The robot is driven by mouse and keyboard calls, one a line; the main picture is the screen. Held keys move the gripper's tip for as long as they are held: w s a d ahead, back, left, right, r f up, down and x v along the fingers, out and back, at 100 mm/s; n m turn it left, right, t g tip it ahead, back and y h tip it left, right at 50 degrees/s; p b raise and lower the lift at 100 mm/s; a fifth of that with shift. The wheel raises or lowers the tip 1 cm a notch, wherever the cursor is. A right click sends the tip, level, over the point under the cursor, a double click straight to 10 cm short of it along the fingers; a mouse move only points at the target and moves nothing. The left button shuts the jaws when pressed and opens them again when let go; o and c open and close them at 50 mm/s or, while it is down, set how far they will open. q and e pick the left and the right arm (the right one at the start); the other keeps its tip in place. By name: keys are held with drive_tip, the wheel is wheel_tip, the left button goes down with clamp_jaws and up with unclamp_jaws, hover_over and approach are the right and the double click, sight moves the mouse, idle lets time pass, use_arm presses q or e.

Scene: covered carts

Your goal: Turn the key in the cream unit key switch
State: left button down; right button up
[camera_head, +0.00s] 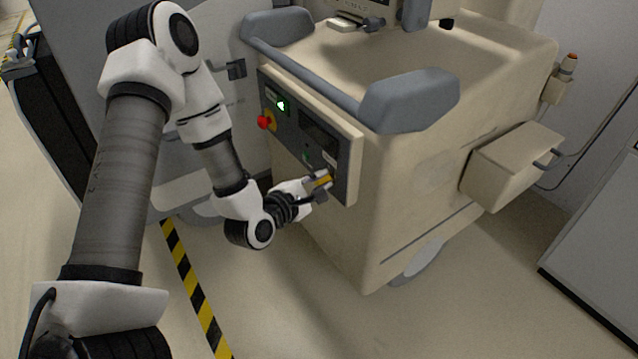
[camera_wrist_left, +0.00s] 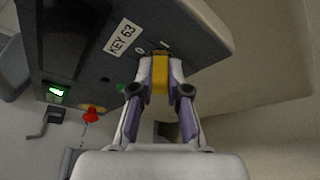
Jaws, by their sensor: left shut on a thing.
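The cream unit (camera_head: 420,170) stands in the middle of the head view, with a dark control panel (camera_head: 348,165) on its front side. My left gripper (camera_head: 322,181) is at the lower right part of this panel. In the left wrist view its fingers (camera_wrist_left: 160,72) are shut on a yellow key (camera_wrist_left: 160,75). The key's far end is at the panel, beside the "KEY 63" label (camera_wrist_left: 123,37) and the marks "0" and "I". The keyhole itself is hidden by the key and fingers. My right gripper is not in view.
A red knob (camera_head: 264,122) on a yellow base and a lit green display (camera_head: 280,104) are on the panel's left part. A grey handle rail (camera_head: 330,75) runs above. A cream box (camera_head: 512,165) juts from the unit's right side. Yellow-black tape (camera_head: 195,290) marks the open floor.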

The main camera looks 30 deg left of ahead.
use_arm(q)
drive_tip(key=shift+f+m+t+y+b, duration=0.3)
drive_tip(key=shift+m+b, duration=0.3)
drive_tip(key=shift+r, duration=0.2)
drive_tip(key=shift+d+f+m+t+b, duration=0.1)
drive_tip(key=shift+f+m+t+b, duration=0.25)
drive_tip(key=shift+m+b, duration=0.45)
drive_tip(key=shift+r+m+t+b, duration=0.15)
drive_tip(key=shift+m+t+b, duration=0.1)
drive_tip(key=shift+m+b, duration=0.15)
drive_tip(key=c, duration=1.1)
unclamp_jaws()
drive_tip(key=shift+o, duration=0.2)
